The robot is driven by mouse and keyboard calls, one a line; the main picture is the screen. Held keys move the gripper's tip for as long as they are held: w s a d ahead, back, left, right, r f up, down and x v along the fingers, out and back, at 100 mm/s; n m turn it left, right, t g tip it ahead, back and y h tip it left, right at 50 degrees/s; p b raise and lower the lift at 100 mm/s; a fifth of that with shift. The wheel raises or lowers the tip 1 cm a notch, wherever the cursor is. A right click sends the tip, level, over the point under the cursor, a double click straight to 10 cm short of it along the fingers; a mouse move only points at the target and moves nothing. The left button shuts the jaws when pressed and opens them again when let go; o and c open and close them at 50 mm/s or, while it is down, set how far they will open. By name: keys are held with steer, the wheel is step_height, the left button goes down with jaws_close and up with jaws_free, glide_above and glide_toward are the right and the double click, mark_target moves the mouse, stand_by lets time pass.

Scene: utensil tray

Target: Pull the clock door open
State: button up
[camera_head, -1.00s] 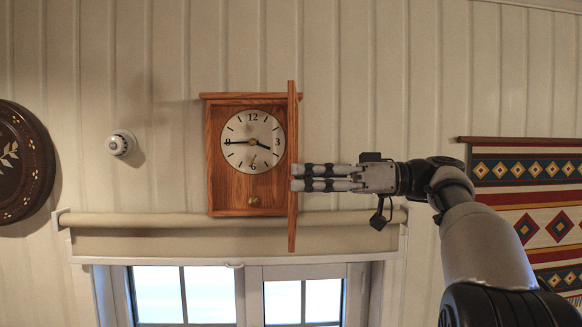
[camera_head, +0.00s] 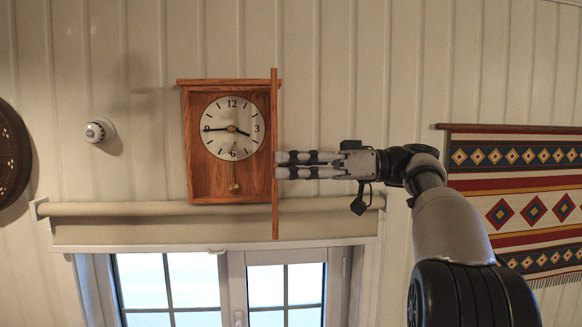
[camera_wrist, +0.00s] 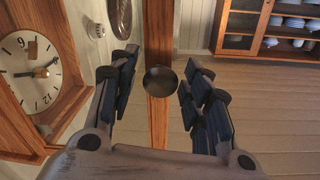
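The wooden clock (camera_head: 210,181) hangs on the wall in the head view, with a white dial (camera_head: 232,128). Its door (camera_head: 274,215) shows nearly edge-on at the right side of the case, standing out from it toward the camera. My gripper (camera_head: 279,165) is right of the door, its fingertips at the door. In the wrist view the door's wooden frame (camera_wrist: 160,125) runs between the fingers, with a dark round knob (camera_wrist: 160,81) on it. My gripper (camera_wrist: 160,85) is open there, one finger on each side of the knob, with visible gaps.
A patterned hanging (camera_head: 515,200) is on the wall to the right. A window (camera_head: 225,290) with a rolled blind (camera_head: 120,209) lies below the clock. A round white knob (camera_head: 98,131) is on the wall to the left. A cabinet with dishes (camera_wrist: 270,28) shows in the wrist view.

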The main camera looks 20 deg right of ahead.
steer(key=shift+d, duration=0.1)
steer(key=v, duration=0.7)
steer(key=shift+s, duration=0.15)
steer(key=shift+d, duration=0.15)
stand_by(0.5)
